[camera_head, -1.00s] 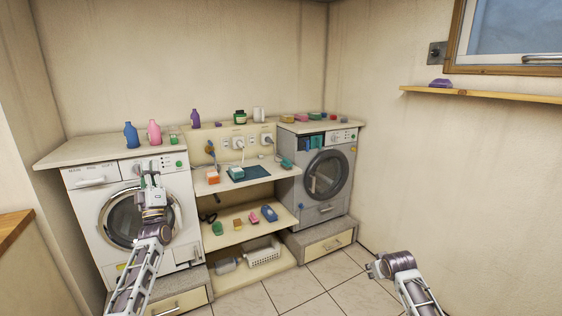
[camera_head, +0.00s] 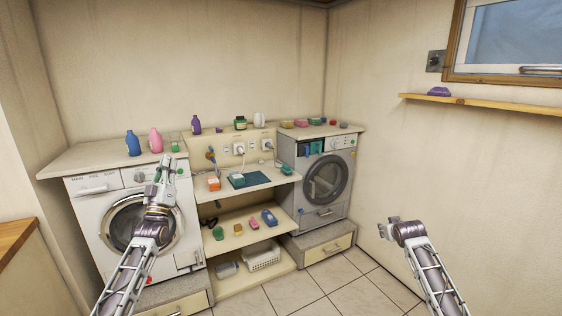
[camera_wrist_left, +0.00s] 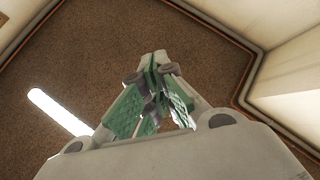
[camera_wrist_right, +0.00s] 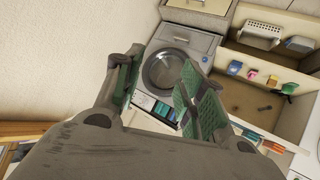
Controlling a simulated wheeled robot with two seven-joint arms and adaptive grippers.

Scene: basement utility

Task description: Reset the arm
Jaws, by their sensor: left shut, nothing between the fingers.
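My left gripper (camera_head: 166,163) is raised in front of the white washing machine (camera_head: 97,213) in the head view. In the left wrist view its green-padded fingers (camera_wrist_left: 156,62) meet at the tips with nothing between them, and the brown ceiling lies behind. My right arm (camera_head: 425,262) is raised at the lower right of the head view, where its fingers cannot be made out clearly. In the right wrist view my right gripper (camera_wrist_right: 162,60) has its fingers spread wide and is empty.
The grey washing machine (camera_head: 327,178) stands at the back right, with open shelves (camera_head: 245,217) holding small items between the two machines. Bottles such as the blue one (camera_head: 133,143) stand on the left counter. A wall shelf (camera_head: 490,103) is at right. The tiled floor (camera_head: 335,285) is clear.

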